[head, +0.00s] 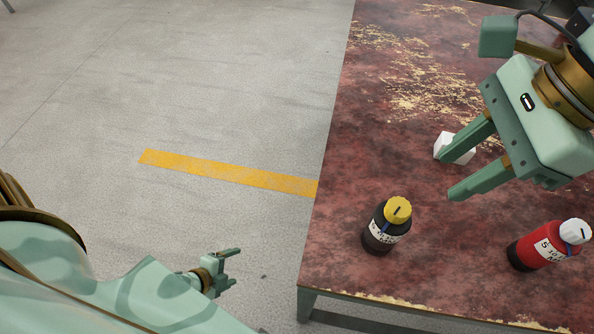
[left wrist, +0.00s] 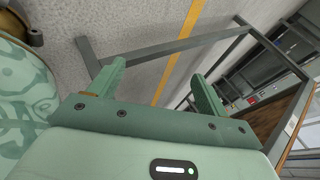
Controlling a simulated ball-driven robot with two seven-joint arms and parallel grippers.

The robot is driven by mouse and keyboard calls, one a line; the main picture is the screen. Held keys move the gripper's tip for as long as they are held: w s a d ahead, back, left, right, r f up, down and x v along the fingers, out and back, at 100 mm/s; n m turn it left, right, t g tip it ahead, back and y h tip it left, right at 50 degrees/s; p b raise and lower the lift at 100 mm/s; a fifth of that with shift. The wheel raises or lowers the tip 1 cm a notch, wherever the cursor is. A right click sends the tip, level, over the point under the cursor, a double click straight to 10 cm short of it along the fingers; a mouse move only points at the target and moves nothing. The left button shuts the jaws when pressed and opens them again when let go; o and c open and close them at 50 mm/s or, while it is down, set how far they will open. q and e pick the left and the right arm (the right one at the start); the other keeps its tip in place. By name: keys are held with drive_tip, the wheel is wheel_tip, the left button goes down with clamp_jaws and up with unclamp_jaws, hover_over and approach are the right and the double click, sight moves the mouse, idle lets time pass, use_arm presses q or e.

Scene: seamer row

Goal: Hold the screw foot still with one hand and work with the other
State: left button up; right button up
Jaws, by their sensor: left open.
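I cannot pick out the screw foot in either view. My left gripper (head: 232,268) is open and empty, low over the floor left of the table's front corner. In the left wrist view its fingers (left wrist: 160,82) stand wide apart, with the grey table frame (left wrist: 165,48) beyond them. My right gripper (head: 447,175) is over the table with its fingers apart. A small white block (head: 449,140) sits behind its upper finger, partly hidden. I cannot tell whether they touch.
The worn red table (head: 340,230) fills the right side. A dark bottle with a yellow cap (head: 386,228) and a red bottle with a white cap (head: 545,248) stand near its front edge. The floor at left, with a yellow stripe (head: 230,174), is clear.

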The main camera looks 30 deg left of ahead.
sight(393, 233)
use_arm(q)
drive_tip(key=w+d+r+m+t+h, duration=0.25)
drive_tip(key=w+r+m, duration=0.35)
drive_tip(key=w+r, duration=0.35)
drive_tip(key=w+d+r+m+h, duration=0.3)
drive_tip(key=d+r+m+h, duration=0.15)
drive_tip(key=r+m, duration=0.45)
drive_tip(key=w+d+r+m+h, duration=0.3)
drive_tip(key=r+m+h, duration=0.3)
drive_tip(key=r, duration=0.5)
drive_tip(key=s+d+r+m+g+h, duration=0.2)
drive_tip(key=d+r+m+g, duration=0.15)
drive_tip(key=m, duration=0.45)
drive_tip(key=s+d+r+m+g+h, duration=0.1)
drive_tip(key=s+d+r+m+g, duration=0.1)
drive_tip(key=r+m+g, duration=0.45)
drive_tip(key=w+d, duration=0.1)
drive_tip(key=d, duration=0.4)
drive_tip(key=d+f+t, duration=0.1)
drive_tip(key=d, duration=0.4)
drive_tip(key=w+d+m+t, duration=0.1)
drive_tip(key=d, duration=0.5)
drive_tip(key=shift+w+f+t, duration=0.15)
drive_tip(key=shift+w+t, duration=0.1)
drive_tip(key=shift+w, duration=0.1)
